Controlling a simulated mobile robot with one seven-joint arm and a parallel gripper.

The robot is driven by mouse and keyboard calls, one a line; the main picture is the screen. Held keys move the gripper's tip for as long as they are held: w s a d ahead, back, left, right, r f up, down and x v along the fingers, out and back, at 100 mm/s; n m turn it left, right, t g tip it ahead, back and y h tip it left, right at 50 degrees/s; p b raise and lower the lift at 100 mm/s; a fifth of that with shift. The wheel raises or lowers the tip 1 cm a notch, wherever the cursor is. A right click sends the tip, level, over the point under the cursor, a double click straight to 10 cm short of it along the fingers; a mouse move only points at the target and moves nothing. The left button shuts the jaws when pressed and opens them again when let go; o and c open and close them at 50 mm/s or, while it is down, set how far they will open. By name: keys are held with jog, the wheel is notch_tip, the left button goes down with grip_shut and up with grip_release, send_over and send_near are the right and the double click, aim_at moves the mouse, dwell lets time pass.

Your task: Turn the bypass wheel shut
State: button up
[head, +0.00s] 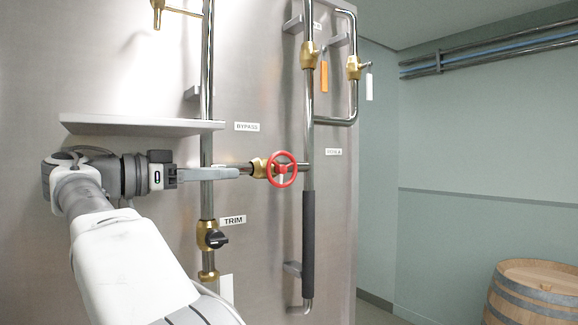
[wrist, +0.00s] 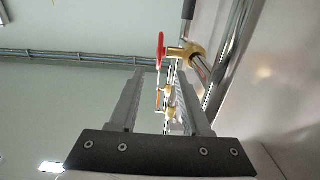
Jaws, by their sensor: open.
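The bypass wheel (head: 294,171) is a red round handwheel on a brass valve (head: 259,167), on the short horizontal pipe right of the BYPASS label (head: 247,127). My gripper (head: 240,172) is just left of the valve, fingers pointing right at it. In the wrist view my gripper (wrist: 160,74) is open with nothing held. The red wheel (wrist: 161,50) shows edge-on past the fingertips, in line with the gap, apart from the fingers. The brass valve body (wrist: 186,54) is right of it.
A steel shelf (head: 140,125) juts out above my wrist. A vertical pipe (head: 207,90) runs beside my fingers, with a black TRIM knob (head: 216,239) below. A dark-sleeved pipe (head: 308,240) stands right of the wheel. Orange (head: 324,76) and white (head: 369,86) valve handles are higher up.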

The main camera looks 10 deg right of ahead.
aim_at(297, 170)
jog(key=p+x, duration=0.2)
jog(key=x, duration=1.5)
jog(key=shift+w+d, duration=0.1)
jog(key=shift+d, duration=0.1)
grip_shut()
